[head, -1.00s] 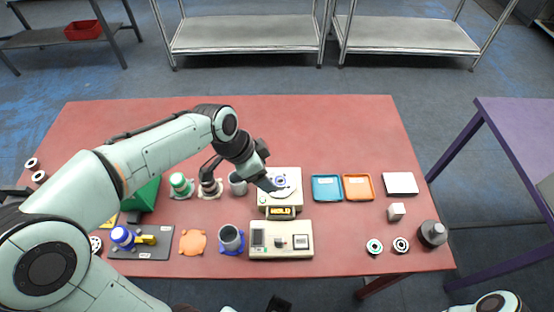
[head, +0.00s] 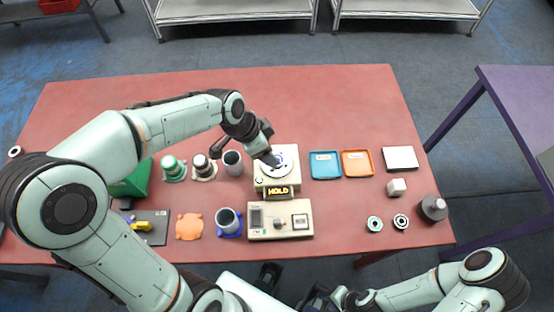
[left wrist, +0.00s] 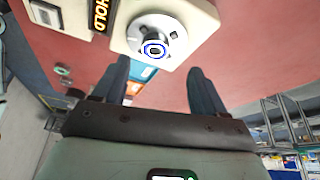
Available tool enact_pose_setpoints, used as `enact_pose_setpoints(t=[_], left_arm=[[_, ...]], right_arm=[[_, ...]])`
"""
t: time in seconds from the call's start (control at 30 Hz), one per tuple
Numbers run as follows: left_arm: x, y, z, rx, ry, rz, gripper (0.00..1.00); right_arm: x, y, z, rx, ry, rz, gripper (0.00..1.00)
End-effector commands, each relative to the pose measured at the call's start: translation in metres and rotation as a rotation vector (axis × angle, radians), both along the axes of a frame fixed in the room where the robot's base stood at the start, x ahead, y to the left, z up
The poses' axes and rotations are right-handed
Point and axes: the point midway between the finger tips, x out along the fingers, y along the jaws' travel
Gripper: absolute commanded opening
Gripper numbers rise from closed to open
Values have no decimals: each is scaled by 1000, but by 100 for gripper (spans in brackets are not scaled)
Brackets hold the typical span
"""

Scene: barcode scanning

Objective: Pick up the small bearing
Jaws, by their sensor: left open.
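A small bearing with a blue ring (left wrist: 154,49) sits on the round white disc of the cream device in the left wrist view. In the head view that disc (head: 286,165) is partly hidden by my left gripper (head: 270,146). My left gripper is open and empty. In the left wrist view its two fingers (left wrist: 160,78) point towards the device, with the bearing just beyond and between their tips. My right gripper (head: 316,298) is low at the bottom edge of the head view, away from the bearing; its jaws are unclear.
The device's display (head: 278,192) reads HOLD. A cream panel box (head: 265,231) stands in front of it. Blue (head: 325,174) and orange (head: 358,170) trays lie to the right. Two other bearings (head: 375,224) (head: 400,221) lie near the front right. A grey cup (head: 232,163) stands close left.

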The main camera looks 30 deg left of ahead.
Motion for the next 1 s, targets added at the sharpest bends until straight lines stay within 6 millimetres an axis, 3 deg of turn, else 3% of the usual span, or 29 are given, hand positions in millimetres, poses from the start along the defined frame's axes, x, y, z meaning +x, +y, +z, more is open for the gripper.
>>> enact_pose_setpoints(t=[0.33, 0.63, 0.67, 0.83, 0.9, 1.0], left_arm=[[6, -16, -44, -1, 5, -2, 72], [8, -17, -48, 0, 1, 0, 72], [8, -17, -48, 0, 1, 0, 65], [8, -17, -48, 0, 1, 0, 10], [8, -17, -48, -1, 1, 0, 5], [8, -17, -48, -1, 1, 0, 5]], right_arm=[[0, 0, -2, 0, 0, 0, 38], [0, 0, -2, 0, 0, 0, 38], [0, 0, -2, 0, 0, 0, 38], [0, 0, -2, 0, 0, 0, 38], [0, 0, -2, 0, 0, 0, 38], [0, 0, -2, 0, 0, 0, 38]])
